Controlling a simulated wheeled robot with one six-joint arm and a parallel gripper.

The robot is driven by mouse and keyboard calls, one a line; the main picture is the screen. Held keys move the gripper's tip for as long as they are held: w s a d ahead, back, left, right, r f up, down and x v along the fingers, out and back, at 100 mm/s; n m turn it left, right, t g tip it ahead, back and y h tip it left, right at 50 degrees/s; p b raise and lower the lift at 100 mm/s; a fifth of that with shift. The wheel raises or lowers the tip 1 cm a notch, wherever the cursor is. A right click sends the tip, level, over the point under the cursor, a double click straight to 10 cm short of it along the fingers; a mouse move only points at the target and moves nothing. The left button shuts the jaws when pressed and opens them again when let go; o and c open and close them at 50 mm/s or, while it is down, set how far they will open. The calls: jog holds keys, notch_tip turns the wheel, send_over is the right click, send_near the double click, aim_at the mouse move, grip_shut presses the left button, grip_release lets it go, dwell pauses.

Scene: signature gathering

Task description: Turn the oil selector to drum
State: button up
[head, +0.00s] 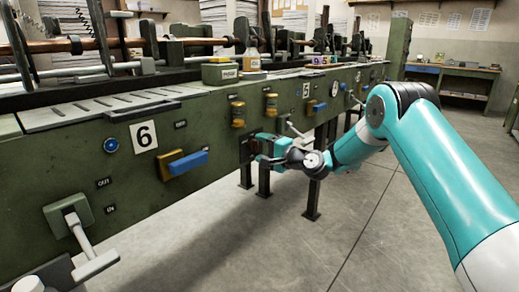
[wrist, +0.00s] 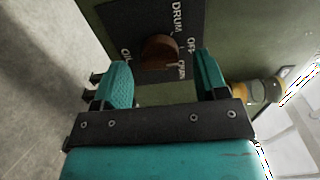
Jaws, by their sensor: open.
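The oil selector is a round brown knob (wrist: 160,52) on a black plate (wrist: 142,20) in the wrist view. The plate reads DRUM at the top and OFF to the right. A third word at lower right is too small to read surely, and lettering at left is partly hidden. I cannot clearly tell which label the knob points to. My gripper (wrist: 162,80) is open, with one teal finger on each side below the knob and nothing between them. In the head view my gripper (head: 257,146) is close to the green panel and hides most of the selector.
The green machine panel (head: 215,125) carries yellow-capped fittings (head: 238,113), a blue-and-yellow handle (head: 183,162) and a white lever (head: 85,245). A yellow fitting (wrist: 258,91) sits right of my gripper in the wrist view. Open concrete floor (head: 390,215) lies in front.

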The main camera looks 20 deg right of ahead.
jog(key=shift+w+a, duration=0.45)
jog(key=shift+w, duration=0.1)
jog(key=c, duration=0.9)
jog(key=shift+f+n+b, duration=0.1)
jog(key=shift+n+b, duration=3.85)
jog(key=shift+n, duration=1.05)
